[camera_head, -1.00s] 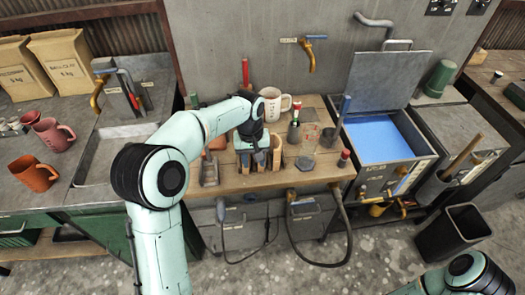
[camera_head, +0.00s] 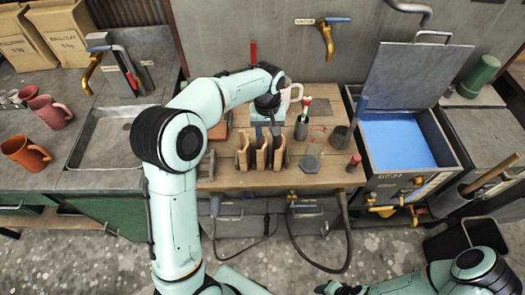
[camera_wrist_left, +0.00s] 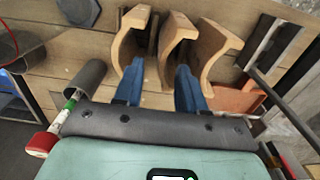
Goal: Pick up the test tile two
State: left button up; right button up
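Three curved tan tiles stand upright side by side on the wooden bench: a left one (camera_head: 243,152), a middle one (camera_head: 262,154) and a right one (camera_head: 280,152). I see no label telling which is test tile two. My left gripper (camera_head: 266,128) is just behind them in the head view, its fingers mostly hidden. In the left wrist view the blue fingers (camera_wrist_left: 160,68) are apart and point at the tiles. The middle tile (camera_wrist_left: 168,42) shows between the fingertips, with no clear contact. My right arm is at the lower right; its gripper cannot be made out clearly.
A white mug (camera_head: 291,96), a dark cup with tools (camera_head: 302,130) and a red-topped cylinder (camera_head: 353,163) stand near the tiles. A blue-filled tank (camera_head: 398,143) with a raised lid is at right. A sink (camera_head: 112,140) is at left.

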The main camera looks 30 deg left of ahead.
aim_at(266, 140)
pick_arm(q)
jog(key=shift+w+f, duration=0.1)
jog(key=shift+f, duration=0.5)
jog(key=f, duration=0.3)
jog(key=shift+s+f, duration=0.25)
jog(key=shift+s, duration=0.1)
jog(key=shift+f, duration=0.55)
grip_shut()
